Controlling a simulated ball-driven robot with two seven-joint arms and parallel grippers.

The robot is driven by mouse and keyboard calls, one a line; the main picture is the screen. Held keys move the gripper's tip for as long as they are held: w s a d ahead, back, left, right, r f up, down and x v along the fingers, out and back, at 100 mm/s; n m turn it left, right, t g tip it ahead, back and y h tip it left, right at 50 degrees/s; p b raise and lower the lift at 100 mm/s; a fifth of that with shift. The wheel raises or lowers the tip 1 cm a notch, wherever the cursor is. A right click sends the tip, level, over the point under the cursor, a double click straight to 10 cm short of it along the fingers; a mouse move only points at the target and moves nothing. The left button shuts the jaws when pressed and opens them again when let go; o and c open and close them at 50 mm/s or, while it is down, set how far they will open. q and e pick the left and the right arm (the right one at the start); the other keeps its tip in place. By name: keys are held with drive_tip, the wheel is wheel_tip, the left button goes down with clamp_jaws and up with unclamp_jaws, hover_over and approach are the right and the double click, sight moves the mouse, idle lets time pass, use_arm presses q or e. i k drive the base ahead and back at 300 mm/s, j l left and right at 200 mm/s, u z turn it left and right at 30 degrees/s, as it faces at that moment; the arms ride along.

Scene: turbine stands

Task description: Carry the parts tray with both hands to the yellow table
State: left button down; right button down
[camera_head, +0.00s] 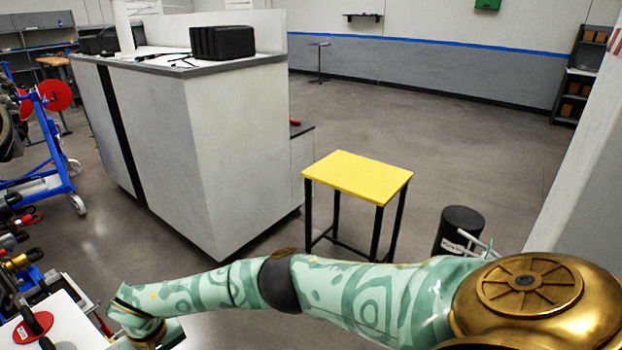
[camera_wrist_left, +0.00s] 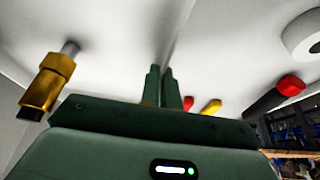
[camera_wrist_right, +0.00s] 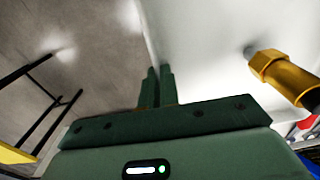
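The yellow table (camera_head: 357,175) stands on black legs near the middle of the head view, its top bare. A white surface, seemingly the parts tray (camera_head: 70,325), shows at the lower left, cut off by the frame. My right arm reaches across to it; its gripper (camera_head: 155,333) is partly hidden there. In the right wrist view my right gripper (camera_wrist_right: 157,87) is nearly closed with the white tray's edge (camera_wrist_right: 151,45) between its fingers. In the left wrist view my left gripper (camera_wrist_left: 162,86) is likewise closed around a thin white edge. The left gripper is outside the head view.
A large white counter (camera_head: 190,150) with a black case (camera_head: 222,42) stands left of the yellow table. A black bin (camera_head: 460,228) is right of it. A blue stand (camera_head: 55,150) is at far left. Brass fittings show in both wrist views. Open floor lies before the counter.

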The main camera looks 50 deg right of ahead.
sight(358, 172)
drive_tip(key=z, duration=1.65)
drive_tip(key=i+l+z, duration=0.25)
drive_tip(key=i+z, duration=0.25)
drive_tip(key=i+j+u, duration=0.2)
drive_tip(key=i+u, duration=0.15)
drive_tip(key=i, duration=0.7)
drive_tip(key=i+u, duration=0.35)
drive_tip(key=i, duration=0.65)
drive_tip(key=i+z, duration=0.5)
drive_tip(key=i+j+z, duration=0.25)
drive_tip(key=i+z, duration=0.25)
drive_tip(key=k, duration=0.1)
